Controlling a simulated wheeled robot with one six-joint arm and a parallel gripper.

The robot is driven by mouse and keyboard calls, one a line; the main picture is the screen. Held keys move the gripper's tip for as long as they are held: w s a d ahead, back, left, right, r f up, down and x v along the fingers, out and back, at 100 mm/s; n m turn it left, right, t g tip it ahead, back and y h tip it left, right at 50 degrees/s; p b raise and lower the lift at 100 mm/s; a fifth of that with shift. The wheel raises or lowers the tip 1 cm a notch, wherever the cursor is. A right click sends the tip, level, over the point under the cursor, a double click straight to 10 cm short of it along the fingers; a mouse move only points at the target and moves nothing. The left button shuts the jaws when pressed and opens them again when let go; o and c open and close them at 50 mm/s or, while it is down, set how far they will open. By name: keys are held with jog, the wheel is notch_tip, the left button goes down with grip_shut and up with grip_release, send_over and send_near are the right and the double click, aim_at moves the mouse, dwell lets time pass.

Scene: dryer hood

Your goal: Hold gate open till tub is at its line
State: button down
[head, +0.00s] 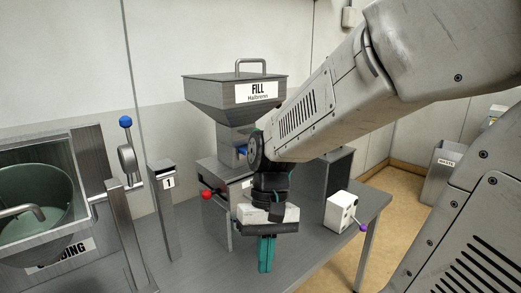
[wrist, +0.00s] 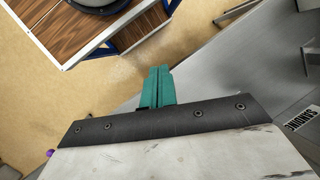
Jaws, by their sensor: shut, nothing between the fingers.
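The grey fill hopper (head: 235,98), labelled FILL, stands on the metal bench at the middle of the head view. A lever with a red knob (head: 207,195) sticks out left from its lower housing. A blue part (head: 242,151) shows under the hopper, partly behind my arm; I cannot tell whether it belongs to the gate. A green round vessel (head: 28,192) sits in the open station at left; I cannot tell whether it is the tub. My gripper (head: 266,254) is shut and empty, pointing down in front of the housing. Its teal fingers also show in the wrist view (wrist: 160,85).
A lever with a blue knob (head: 125,122) stands beside the left station. A post marked 1 (head: 165,210) stands between station and hopper. A white box (head: 341,211) with a purple knob is right of my gripper.

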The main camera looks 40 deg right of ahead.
jog(key=s+a+r+n+t+h, duration=0.1)
jog(key=s+r+n+t+h, duration=0.2)
jog(key=r, duration=0.3)
jog(key=shift+s+a+r+n+t, duration=0.3)
jog(key=shift+s+r+n+t, duration=0.15)
jog(key=shift+s, duration=0.3)
